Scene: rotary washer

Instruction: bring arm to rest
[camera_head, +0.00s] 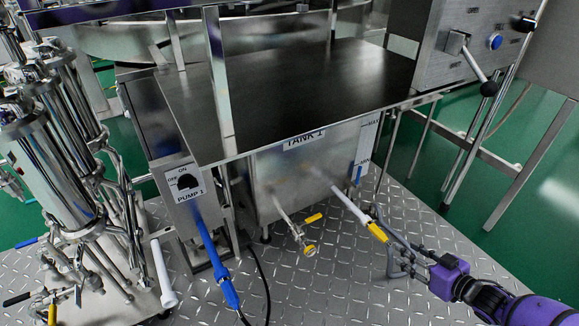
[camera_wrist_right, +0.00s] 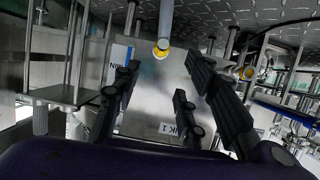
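My right gripper (camera_head: 390,245) is at the lower right of the head view, in front of the tank and above the metal floor. Its dark fingers are spread apart with nothing between them. In the right wrist view the gripper (camera_wrist_right: 166,78) also shows open, with the tank front (camera_wrist_right: 150,100) beyond it. A white pipe with a yellow end (camera_head: 376,231) lies very close to the fingers in the head view; whether they touch I cannot tell. The pipe's yellow end (camera_wrist_right: 161,50) also shows beyond the fingertips in the wrist view. My left gripper is not in view.
The tank (camera_head: 290,180) stands under a dark tabletop (camera_head: 290,95). A second valve (camera_head: 309,250) sticks out left of the gripper. A control box with a lever (camera_head: 470,55) is at upper right. Steel cylinders (camera_head: 50,170) stand at left. Diamond-plate floor (camera_head: 340,290) lies open in front.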

